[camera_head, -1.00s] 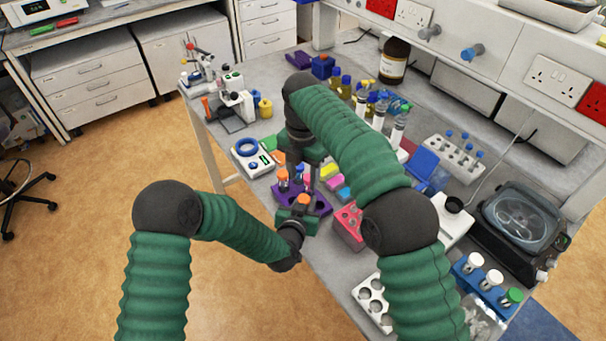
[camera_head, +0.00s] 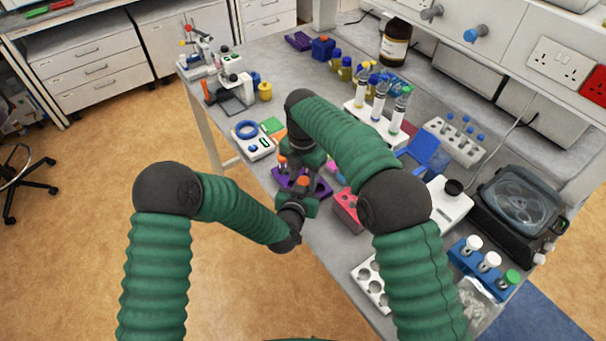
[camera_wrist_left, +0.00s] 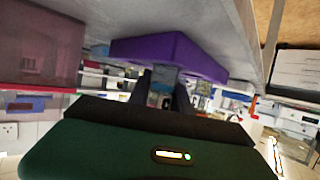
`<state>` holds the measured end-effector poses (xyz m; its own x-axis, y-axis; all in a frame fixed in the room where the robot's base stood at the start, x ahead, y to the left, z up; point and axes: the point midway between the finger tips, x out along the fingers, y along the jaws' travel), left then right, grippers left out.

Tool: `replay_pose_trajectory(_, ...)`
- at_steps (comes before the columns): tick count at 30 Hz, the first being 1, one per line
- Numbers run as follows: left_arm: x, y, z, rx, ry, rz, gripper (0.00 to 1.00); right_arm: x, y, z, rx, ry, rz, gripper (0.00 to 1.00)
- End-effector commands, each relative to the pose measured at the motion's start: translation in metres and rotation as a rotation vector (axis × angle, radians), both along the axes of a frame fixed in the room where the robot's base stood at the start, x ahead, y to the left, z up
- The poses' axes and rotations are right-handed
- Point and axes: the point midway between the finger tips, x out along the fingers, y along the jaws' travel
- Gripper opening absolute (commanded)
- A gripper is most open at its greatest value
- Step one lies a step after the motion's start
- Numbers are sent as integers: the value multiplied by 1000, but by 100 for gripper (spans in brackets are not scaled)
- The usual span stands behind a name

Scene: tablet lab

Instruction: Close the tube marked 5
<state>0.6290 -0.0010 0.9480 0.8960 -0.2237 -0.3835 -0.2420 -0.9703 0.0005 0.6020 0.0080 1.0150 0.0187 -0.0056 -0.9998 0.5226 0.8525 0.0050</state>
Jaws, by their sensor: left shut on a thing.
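My left gripper (camera_head: 298,200) is shut on a tube below my right gripper. In the left wrist view its dark fingers (camera_wrist_left: 168,98) close around the clear, bluish tube (camera_wrist_left: 163,78). An orange cap (camera_head: 304,180) shows between the two grippers; whether it sits fully on the tube is hidden. My right gripper (camera_head: 303,166) hangs just above it, and its fingertips are too hidden to judge. The purple rack (camera_head: 319,187) is right beside the grippers and also shows in the left wrist view (camera_wrist_left: 172,52). Another orange-capped tube (camera_head: 282,162) stands at the rack's left. No number is readable.
A pink rack (camera_head: 346,212) stands close on the right. A white holed rack (camera_head: 366,283) and a blue rack with capped tubes (camera_head: 470,262) are nearer the front. A small blue-ringed device (camera_head: 262,148) is behind left. Open floor lies left of the bench.

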Motion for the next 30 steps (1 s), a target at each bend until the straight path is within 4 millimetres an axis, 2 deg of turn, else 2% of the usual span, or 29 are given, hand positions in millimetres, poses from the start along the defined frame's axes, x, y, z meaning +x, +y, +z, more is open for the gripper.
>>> replay_pose_trajectory(1, 0, 0, 0, 0, 0, 0, 0, 0, 0, 0, 0, 0, 0, 39)
replay_pose_trajectory(10, 0, -1, 0, 0, 0, -1, 0, 0, 0, 0, 1, -1, 0, 0)
replay_pose_trajectory(17, -1, -1, 0, 0, 0, -3, 0, 0, 1, 1, 2, -2, -23, 0)
replay_pose_trajectory(21, -1, -2, 0, -1, 0, -4, 0, 1, 1, 1, 6, -4, -215, 0)
replay_pose_trajectory(24, -1, -2, 0, -1, 0, -4, 0, 1, 2, 1, 10, -4, -296, 0)
replay_pose_trajectory(30, -1, -3, 0, -1, 1, -6, 0, 1, 2, 1, 11, -5, -299, 0)
